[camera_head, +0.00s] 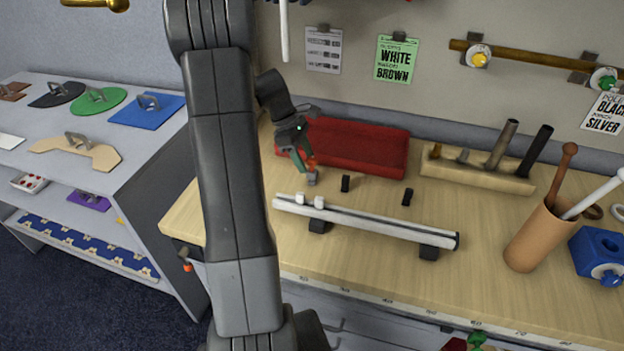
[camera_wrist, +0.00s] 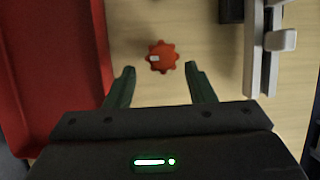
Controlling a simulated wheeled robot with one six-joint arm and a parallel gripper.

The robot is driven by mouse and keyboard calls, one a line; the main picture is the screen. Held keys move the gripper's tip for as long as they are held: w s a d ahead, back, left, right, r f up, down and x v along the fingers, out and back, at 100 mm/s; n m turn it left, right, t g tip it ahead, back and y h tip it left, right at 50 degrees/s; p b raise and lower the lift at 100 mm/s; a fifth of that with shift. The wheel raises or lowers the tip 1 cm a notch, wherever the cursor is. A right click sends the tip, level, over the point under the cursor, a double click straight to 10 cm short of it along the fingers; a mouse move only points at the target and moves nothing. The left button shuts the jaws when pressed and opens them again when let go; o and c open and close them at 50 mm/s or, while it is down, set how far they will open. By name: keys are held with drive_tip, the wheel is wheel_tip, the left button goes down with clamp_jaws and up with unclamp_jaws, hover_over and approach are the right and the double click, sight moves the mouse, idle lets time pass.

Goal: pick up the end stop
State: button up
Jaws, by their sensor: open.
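A red star-shaped knob with a pale mark on it (camera_wrist: 162,57), which I take to be the top of the end stop, is over the wood tabletop in the wrist view. In the head view, it shows as an orange-red bit with a small grey block (camera_head: 311,179) below. My gripper (camera_wrist: 159,71) is open, with one green finger to each side of the knob's near edge and gaps on both sides. In the head view, my gripper (camera_head: 307,155) is close above it. Its fingers partly hide the knob.
A red tray (camera_head: 370,146) lies just behind. A pale rail (camera_head: 375,223) with two white sliders lies in front, on black supports. Two small black blocks (camera_head: 345,183) (camera_head: 407,197) stand between them. A wooden holder (camera_head: 470,173) and a cup (camera_head: 535,236) stand to the right.

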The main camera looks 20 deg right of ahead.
sight(310, 169)
drive_tip(key=b+x, duration=0.4)
drive_tip(key=shift+s+d+f, duration=0.1)
drive_tip(key=shift+s+f, duration=0.15)
drive_tip(key=shift+f, duration=0.1)
drive_tip(key=shift+r, duration=0.1)
drive_tip(key=c, duration=1.1)
drive_tip(key=shift+o, duration=0.2)
